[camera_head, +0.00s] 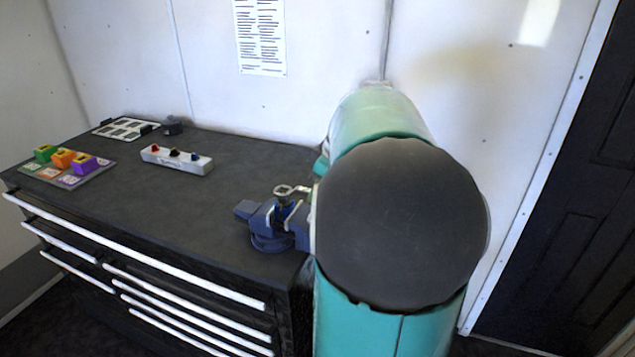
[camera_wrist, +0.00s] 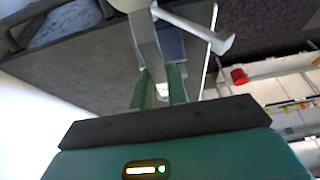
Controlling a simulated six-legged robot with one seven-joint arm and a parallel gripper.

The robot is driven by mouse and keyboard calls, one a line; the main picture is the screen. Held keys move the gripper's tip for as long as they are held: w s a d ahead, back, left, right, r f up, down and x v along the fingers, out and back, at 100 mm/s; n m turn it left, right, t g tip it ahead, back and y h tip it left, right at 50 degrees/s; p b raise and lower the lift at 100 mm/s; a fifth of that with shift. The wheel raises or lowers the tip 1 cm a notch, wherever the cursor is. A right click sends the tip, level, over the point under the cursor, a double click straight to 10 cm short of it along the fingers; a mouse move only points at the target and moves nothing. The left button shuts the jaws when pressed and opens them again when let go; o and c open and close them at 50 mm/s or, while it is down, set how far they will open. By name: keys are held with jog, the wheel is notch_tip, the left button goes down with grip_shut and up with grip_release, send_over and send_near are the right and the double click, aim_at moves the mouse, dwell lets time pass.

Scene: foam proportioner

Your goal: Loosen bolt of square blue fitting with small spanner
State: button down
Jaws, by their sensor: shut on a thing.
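My gripper (camera_wrist: 159,84) shows two green fingers in the wrist view, shut on the grey shaft of the small spanner (camera_wrist: 148,48). The spanner runs from the fingers toward the top edge, where its head is cut off. In the head view the spanner's pale ring head (camera_head: 284,190) lies over the top of the square blue fitting (camera_head: 286,211). I cannot tell how well it seats on the bolt, which is mostly hidden. The fitting stands in the blue vise (camera_head: 268,238) at the bench's right end. My arm hides the fingers in the head view.
The dark bench top (camera_head: 230,170) is largely clear left of the vise. A white block with coloured knobs (camera_head: 176,159), a board with coloured blocks (camera_head: 70,166), a frame of pale cards (camera_head: 126,128) and a dark round item (camera_head: 172,126) lie further left. A wall stands behind.

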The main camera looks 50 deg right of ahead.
jog(key=shift+f, duration=1.2)
jog(key=shift+w+d+n+y, duration=0.35)
jog(key=shift+d+n, duration=0.35)
jog(key=shift+n, duration=0.3)
jog(key=w+d+n, duration=0.1)
jog(key=w+d+n+g+y, duration=0.1)
jog(key=n, duration=0.1)
jog(key=shift+n, duration=0.3)
notch_tip(320, 180, up, 6)
jog(key=w+d+n+g, duration=0.1)
jog(key=w+n, duration=0.1)
jog(key=n, duration=0.2)
jog(key=shift+w+d+y, duration=0.15)
jog(key=shift+d+y, duration=0.15)
jog(key=shift+y, duration=0.15)
jog(key=c, duration=2.2)
grip_release()
